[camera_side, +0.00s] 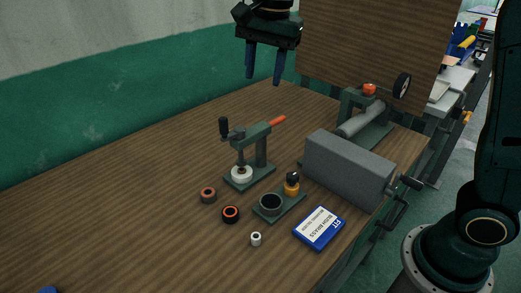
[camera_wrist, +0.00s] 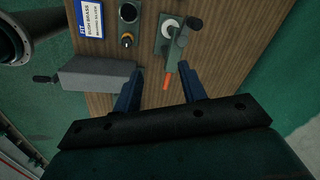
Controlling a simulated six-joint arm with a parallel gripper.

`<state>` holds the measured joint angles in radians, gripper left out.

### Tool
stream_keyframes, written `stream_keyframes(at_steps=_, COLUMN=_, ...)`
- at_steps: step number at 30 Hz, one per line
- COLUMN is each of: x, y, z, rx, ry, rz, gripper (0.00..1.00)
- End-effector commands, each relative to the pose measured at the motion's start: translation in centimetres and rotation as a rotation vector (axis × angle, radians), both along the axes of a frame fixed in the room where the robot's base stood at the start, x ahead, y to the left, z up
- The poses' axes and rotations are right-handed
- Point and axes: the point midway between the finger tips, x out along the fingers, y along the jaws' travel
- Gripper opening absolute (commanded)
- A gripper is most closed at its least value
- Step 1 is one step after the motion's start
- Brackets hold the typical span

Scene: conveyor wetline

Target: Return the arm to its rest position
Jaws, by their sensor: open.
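My gripper (camera_side: 264,76) hangs high above the back part of the wooden table (camera_side: 120,190), its two blue fingers spread apart with nothing between them. In the wrist view the open fingers of my gripper (camera_wrist: 160,92) show above the table, with the orange lever end of the press between them in the picture. The gripper touches nothing that I can see.
A lever press (camera_side: 262,150) holds a white round piece. Nearby are a brown ring (camera_side: 208,195), a black-orange ring (camera_side: 230,214), a small white bush (camera_side: 256,239), a fixture plate (camera_side: 291,207), a blue-white card (camera_side: 320,228), and a grey box (camera_side: 348,168).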

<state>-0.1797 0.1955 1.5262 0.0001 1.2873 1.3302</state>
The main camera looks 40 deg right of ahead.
Motion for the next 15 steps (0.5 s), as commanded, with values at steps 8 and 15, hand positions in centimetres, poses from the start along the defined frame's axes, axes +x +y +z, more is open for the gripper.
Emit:
stream_keyframes(at_steps=8, x=-6.1, y=-2.7, z=1.5, rx=-0.038, ry=-0.091, rz=0.253, gripper=0.42)
stream_keyframes(at_steps=15, x=-11.3, y=-4.6, z=1.4, rx=-0.094, ry=-0.166, rz=0.471, gripper=0.42)
